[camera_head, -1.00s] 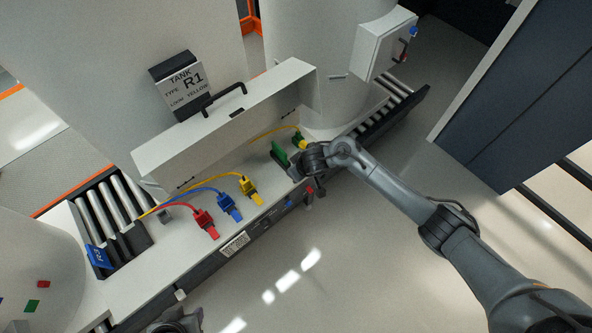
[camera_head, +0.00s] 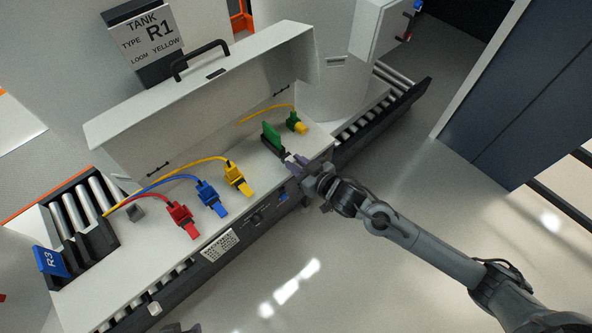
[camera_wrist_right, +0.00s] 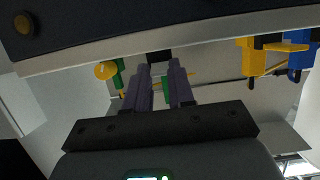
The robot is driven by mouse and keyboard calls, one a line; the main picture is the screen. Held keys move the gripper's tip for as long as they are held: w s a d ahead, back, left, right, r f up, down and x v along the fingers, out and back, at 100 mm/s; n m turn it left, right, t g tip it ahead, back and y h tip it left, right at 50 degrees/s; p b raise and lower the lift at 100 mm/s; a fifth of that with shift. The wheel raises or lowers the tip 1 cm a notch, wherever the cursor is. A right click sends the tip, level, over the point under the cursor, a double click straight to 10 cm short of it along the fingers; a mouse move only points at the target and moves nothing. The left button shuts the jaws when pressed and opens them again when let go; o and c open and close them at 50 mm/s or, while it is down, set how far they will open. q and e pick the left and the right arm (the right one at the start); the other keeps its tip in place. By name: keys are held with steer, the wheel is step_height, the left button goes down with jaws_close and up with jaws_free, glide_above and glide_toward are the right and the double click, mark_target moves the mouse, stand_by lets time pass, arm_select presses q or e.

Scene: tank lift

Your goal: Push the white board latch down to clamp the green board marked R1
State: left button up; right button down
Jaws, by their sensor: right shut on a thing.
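The green board (camera_head: 271,137) stands upright in a dark holder (camera_head: 274,151) near the right end of the white bench; I cannot read a mark on it. My right gripper (camera_head: 293,163) is beside the holder, at the bench's front edge. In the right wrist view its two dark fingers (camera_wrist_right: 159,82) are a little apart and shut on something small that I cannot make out. Part of the green board (camera_wrist_right: 167,90) shows between and behind the fingers. The white board latch is not distinguishable. Only a grey sliver, probably my left gripper (camera_head: 184,328), shows at the bottom edge.
Red (camera_head: 181,217), blue (camera_head: 210,197) and yellow (camera_head: 237,177) plugs with cables lie left along the bench. A green and yellow connector (camera_head: 295,122) sits just right of the board. The raised white lid (camera_head: 205,85) stands behind. The floor in front is clear.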

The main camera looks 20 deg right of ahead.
arm_select(q)
step_height(320, 180, down, 4)
steer(key=b, duration=0.3)
steer(key=shift+a+f, duration=0.1)
arm_select(e)
steer(key=shift+f+t+y, duration=0.4)
steer(key=shift+t, duration=0.7)
steer(key=c, duration=1)
jaws_free()
steer(key=shift+o, duration=0.2)
arm_select(q)
steer(key=shift+r, duration=0.2)
arm_select(e)
steer(key=v, duration=1.1)
